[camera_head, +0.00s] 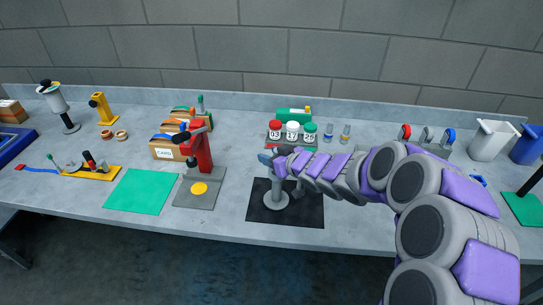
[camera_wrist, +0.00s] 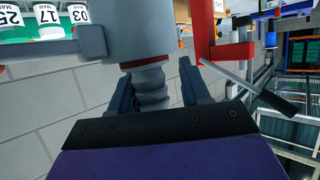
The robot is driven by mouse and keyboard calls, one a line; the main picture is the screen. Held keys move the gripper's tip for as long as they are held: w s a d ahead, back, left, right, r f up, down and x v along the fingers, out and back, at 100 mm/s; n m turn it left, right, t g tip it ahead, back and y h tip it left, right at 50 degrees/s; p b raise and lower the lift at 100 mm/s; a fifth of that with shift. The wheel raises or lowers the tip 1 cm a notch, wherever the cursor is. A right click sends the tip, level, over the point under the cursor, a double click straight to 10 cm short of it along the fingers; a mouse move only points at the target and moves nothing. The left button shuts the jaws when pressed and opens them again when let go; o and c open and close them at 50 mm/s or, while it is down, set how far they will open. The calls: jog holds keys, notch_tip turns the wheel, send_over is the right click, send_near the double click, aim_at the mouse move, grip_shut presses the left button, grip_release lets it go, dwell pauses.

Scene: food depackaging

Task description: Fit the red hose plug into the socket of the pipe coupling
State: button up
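A grey fixture on a round base (camera_head: 274,201) stands on the black mat; I take it for the pipe coupling, partly hidden by my arm. In the wrist view a large grey cylinder (camera_wrist: 140,35) narrows to a ribbed grey end (camera_wrist: 152,88). My gripper (camera_head: 268,160) is at the top of the fixture. In the wrist view its two dark fingers (camera_wrist: 160,90) stand apart on either side of the ribbed end, with gaps visible.
A red lever press (camera_head: 203,152) stands left of the mat; its black-handled lever (camera_wrist: 275,102) is close by in the wrist view. Capped jars (camera_head: 292,132) stand behind my gripper. The black mat's (camera_head: 308,212) front right is clear, as is the green mat (camera_head: 140,192).

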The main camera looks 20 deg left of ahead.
jog(key=shift+o, duration=0.8)
jog(key=shift+d+r, duration=0.1)
jog(key=shift+d, duration=0.25)
jog(key=shift+o, duration=0.2)
jog(key=shift+d+r, duration=0.2)
jog(key=shift+d, duration=0.5)
jog(key=shift+d+r, duration=0.2)
jog(key=shift+d, duration=0.45)
jog(key=shift+s+d+r, duration=0.1)
jog(key=shift+s+r, duration=0.2)
jog(key=shift+s, duration=0.2)
jog(key=s+d+r+m+h+p, duration=0.15)
jog(key=s+d+h, duration=0.25)
jog(key=d, duration=0.7)
jog(key=s+d+r+m+h, duration=0.1)
jog(key=s+d+m+h, duration=0.25)
jog(key=d, duration=0.75)
jog(key=s+d+r+m+h+p, duration=0.15)
jog(key=s+d+h, duration=0.25)
jog(key=d, duration=0.7)
jog(key=s+d+m+g, duration=0.2)
jog(key=s+m+g, duration=0.3)
jog(key=s, duration=2.5)
jog(key=g, duration=0.3)
jog(key=shift+r+g, duration=0.2)
jog(key=shift+g, duration=0.2)
